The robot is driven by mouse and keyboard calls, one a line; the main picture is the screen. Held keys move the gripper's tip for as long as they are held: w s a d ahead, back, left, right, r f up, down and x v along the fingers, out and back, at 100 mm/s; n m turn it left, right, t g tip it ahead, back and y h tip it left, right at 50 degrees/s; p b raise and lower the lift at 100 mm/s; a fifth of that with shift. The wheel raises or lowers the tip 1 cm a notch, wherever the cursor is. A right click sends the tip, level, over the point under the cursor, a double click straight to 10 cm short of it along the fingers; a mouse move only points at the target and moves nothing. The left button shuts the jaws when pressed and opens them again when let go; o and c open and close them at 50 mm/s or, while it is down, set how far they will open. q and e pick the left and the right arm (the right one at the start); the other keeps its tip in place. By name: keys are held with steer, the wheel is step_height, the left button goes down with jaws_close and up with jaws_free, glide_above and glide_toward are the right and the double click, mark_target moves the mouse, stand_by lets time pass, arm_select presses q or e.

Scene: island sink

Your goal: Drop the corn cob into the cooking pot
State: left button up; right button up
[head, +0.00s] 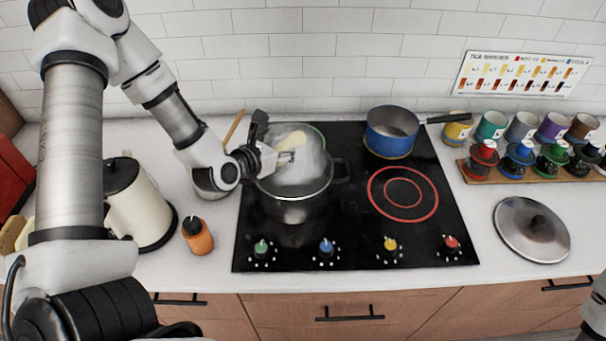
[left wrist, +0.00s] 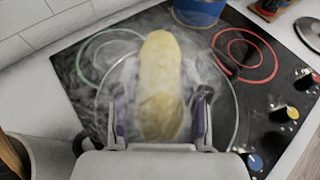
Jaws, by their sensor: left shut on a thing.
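The steel cooking pot (head: 295,208) stands on the left side of the black cooktop, with steam in and above it. My left gripper (head: 287,157) is over the pot and shut on the pale yellow corn cob (head: 292,141). In the left wrist view, the corn cob (left wrist: 160,80) sticks out lengthwise from between the fingers (left wrist: 160,115), above the pot's round opening. Steam blurs the cob and the pot's inside. My right gripper is not in view; only a bit of my right arm shows at the lower right.
A blue saucepan (head: 391,133) stands at the back right of the cooktop (head: 350,240). A lid (head: 531,231) lies on the right counter near a rack (head: 530,172) of colored jars. A kettle (head: 137,207) and orange bottle (head: 197,236) stand left of the cooktop.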

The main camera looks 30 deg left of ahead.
arm_select(q)
steer(key=shift+s+f+b, duration=0.7)
steer(key=shift+s+f, duration=0.35)
steer(key=shift+s, duration=0.05)
steer(key=f, duration=0.1)
steer(key=w+f+b, duration=0.1)
steer(key=shift+w+f, duration=0.3)
steer(key=shift+f, duration=0.1)
steer(key=o, duration=1.4)
steer(key=shift+s+r, duration=0.2)
steer(key=shift+s, duration=0.1)
steer(key=shift+c, duration=0.2)
steer(key=v, duration=0.6)
steer(key=shift+s, duration=0.35)
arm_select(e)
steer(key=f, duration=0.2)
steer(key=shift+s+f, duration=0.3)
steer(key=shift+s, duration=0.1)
arm_select(q)
steer(key=shift+a, duration=0.15)
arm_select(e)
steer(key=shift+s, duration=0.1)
